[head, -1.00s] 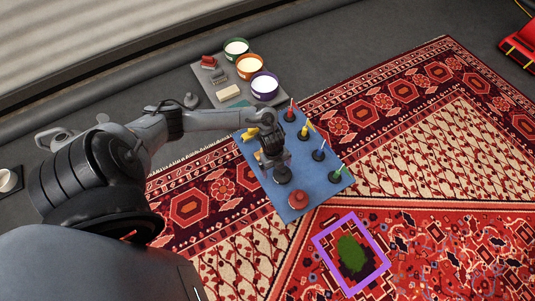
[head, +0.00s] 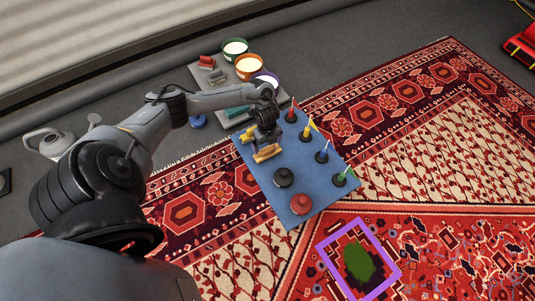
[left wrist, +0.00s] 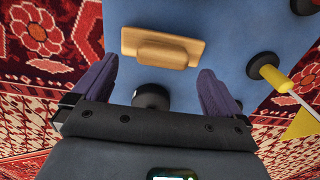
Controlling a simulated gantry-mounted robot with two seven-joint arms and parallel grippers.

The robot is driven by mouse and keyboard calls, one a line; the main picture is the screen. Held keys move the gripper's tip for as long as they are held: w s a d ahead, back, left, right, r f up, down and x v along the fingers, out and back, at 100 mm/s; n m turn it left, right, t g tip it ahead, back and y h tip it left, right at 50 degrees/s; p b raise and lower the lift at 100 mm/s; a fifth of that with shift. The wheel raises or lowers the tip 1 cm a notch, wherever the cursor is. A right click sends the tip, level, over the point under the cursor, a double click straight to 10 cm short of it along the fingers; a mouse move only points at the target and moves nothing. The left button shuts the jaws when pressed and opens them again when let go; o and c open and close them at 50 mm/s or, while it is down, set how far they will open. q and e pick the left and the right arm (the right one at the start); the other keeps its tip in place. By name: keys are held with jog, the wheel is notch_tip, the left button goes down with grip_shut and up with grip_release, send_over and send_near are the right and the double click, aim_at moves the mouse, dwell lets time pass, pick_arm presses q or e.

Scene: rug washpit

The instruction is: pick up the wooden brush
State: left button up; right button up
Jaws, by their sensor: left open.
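The wooden brush (head: 267,153), a tan block with a raised grip, lies on the blue mat (head: 318,180) near its left edge. In the left wrist view the brush (left wrist: 160,47) is ahead of the fingertips, its long side running across the picture. No bristles can be made out. My left gripper (head: 264,140) is above the brush. In the left wrist view my left gripper (left wrist: 157,72) is open, with its two purple-grey fingers apart and nothing held between them. My right gripper is not in view.
Near the brush on the mat are a black knob (head: 284,177), a red knob (head: 301,203) and several small flagged stands (head: 322,156). A grey tray (head: 198,75) with bowls lies behind my arm. A purple frame (head: 330,263) lies on the rug in front.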

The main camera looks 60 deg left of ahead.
aim_at(267, 148)
pick_arm(q)
notch_tip(267, 148, down, 5)
jog(key=b, duration=0.3)
jog(key=shift+w+a+b, duration=0.1)
jog(key=shift+w+b, duration=0.05)
jog(key=shift+b, duration=0.2)
jog(key=shift+r, duration=0.1)
jog(key=shift+c, duration=0.8)
jog(key=c, duration=0.9)
